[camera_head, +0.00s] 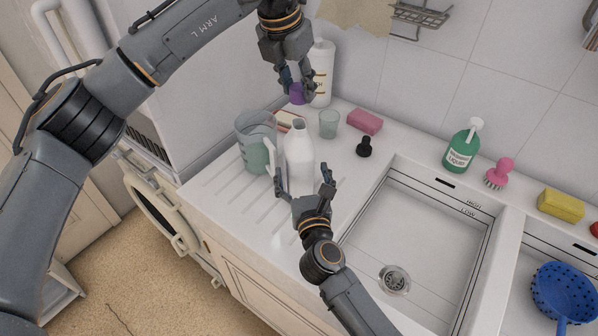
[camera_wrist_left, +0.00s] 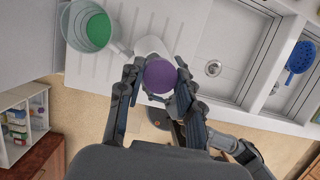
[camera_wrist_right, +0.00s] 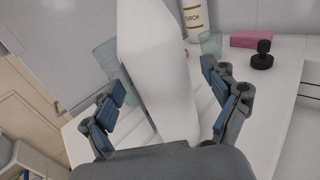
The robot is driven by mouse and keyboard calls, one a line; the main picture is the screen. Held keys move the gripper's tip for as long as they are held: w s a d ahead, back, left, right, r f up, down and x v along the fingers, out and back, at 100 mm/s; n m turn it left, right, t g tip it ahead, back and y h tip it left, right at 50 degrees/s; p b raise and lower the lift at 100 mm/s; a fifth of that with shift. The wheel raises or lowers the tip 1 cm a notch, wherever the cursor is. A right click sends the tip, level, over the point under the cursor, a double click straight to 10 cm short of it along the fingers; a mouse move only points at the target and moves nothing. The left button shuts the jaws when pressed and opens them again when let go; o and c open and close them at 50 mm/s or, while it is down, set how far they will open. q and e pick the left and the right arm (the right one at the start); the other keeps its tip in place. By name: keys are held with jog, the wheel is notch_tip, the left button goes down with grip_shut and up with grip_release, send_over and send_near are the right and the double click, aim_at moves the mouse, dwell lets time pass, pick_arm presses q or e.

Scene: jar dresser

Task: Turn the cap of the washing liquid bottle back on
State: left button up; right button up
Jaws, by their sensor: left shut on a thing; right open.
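A purple cap (camera_head: 296,93) is held by my left gripper (camera_head: 298,86), which is shut on it, high above the counter. In the left wrist view the cap (camera_wrist_left: 161,76) sits between the fingers. The white bottle (camera_head: 299,152) stands upright on the draining board, its narrow top bare. The cap is above the bottle in the head view; the gap is hard to judge. My right gripper (camera_head: 302,182) is open at the bottle's near side. In the right wrist view the white bottle (camera_wrist_right: 162,75) stands between the open fingers, with room on both sides. Its lower part is partly hidden.
A clear jug (camera_head: 254,145) with green content stands left of the bottle. Behind are a drinking glass (camera_head: 328,124), a labelled white bottle (camera_head: 322,70), a pink sponge (camera_head: 365,121) and a black stopper (camera_head: 364,147). The sink (camera_head: 420,235) is right; a green bottle (camera_head: 461,152) stands behind it.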

aim_at(298, 125)
jog(key=shift+w+a, duration=0.2)
jog(key=shift+w, duration=0.85)
jog(key=shift+w+a, duration=0.15)
jog(key=shift+w, duration=0.85)
jog(key=c, duration=1.8)
pick_arm(q)
jog(key=shift+f, duration=2.45)
